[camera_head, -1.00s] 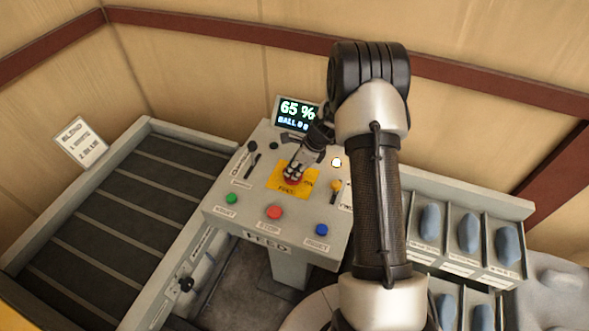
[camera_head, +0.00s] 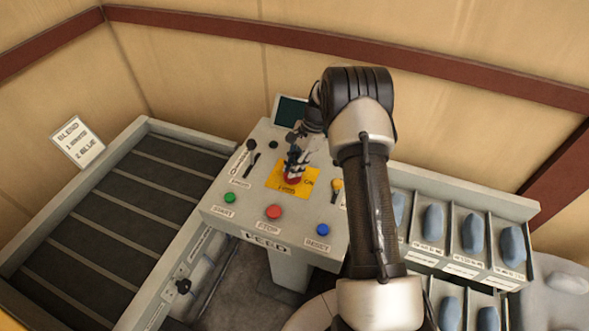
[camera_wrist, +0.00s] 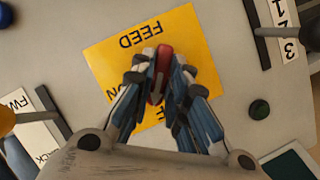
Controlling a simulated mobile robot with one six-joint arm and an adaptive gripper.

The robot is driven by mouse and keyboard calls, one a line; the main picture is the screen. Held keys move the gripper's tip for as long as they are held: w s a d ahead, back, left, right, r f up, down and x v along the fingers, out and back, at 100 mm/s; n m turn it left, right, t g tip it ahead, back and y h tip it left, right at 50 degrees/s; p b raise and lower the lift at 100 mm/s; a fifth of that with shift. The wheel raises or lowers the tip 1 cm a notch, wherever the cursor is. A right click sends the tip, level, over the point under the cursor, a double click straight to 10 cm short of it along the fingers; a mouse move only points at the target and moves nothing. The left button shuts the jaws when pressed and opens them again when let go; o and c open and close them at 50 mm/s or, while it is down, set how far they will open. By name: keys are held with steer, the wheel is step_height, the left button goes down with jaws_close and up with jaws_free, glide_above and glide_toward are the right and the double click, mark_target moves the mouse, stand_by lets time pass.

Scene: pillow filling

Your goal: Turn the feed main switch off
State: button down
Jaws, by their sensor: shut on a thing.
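The feed main switch is a red rotary handle (camera_head: 292,179) on a yellow plate (camera_head: 277,184) on the grey feed panel. In the wrist view the handle (camera_wrist: 161,67) lies nearly along the picture's vertical, its white arrow pointing down. The yellow plate (camera_wrist: 105,60) reads FEED upside down; ON is at its left, and lettering below the handle is mostly hidden by my fingers. My gripper (camera_wrist: 158,82) is shut on the handle, one finger on each side; it also shows in the head view (camera_head: 295,166). The panel display (camera_head: 290,110) is dark.
Green (camera_head: 230,198), red (camera_head: 274,212) and blue (camera_head: 323,230) buttons line the panel's front. A black lever (camera_head: 253,163) stands left of the plate, a yellow-knobbed lever (camera_head: 337,186) right. Bins of blue pillows (camera_head: 433,230) stand right, a slatted conveyor (camera_head: 120,220) left.

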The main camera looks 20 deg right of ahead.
steer(key=n, duration=0.2)
steer(key=n+g+b, duration=0.1)
steer(key=n, duration=0.1)
steer(key=shift+w+f+g+h, duration=0.1)
steer(key=shift+w+g+h, duration=0.05)
steer(key=shift+g+h, duration=0.15)
steer(key=shift+a+n+g+h+b, duration=0.1)
steer(key=shift+n+g+h+b, duration=0.3)
steer(key=shift+n, duration=1.2)
steer(key=c, duration=1.6)
jaws_free()
steer(key=shift+o, duration=0.2)
steer(key=v, duration=0.7)
steer(key=shift+w+r, duration=0.15)
steer(key=shift+r, duration=0.15)
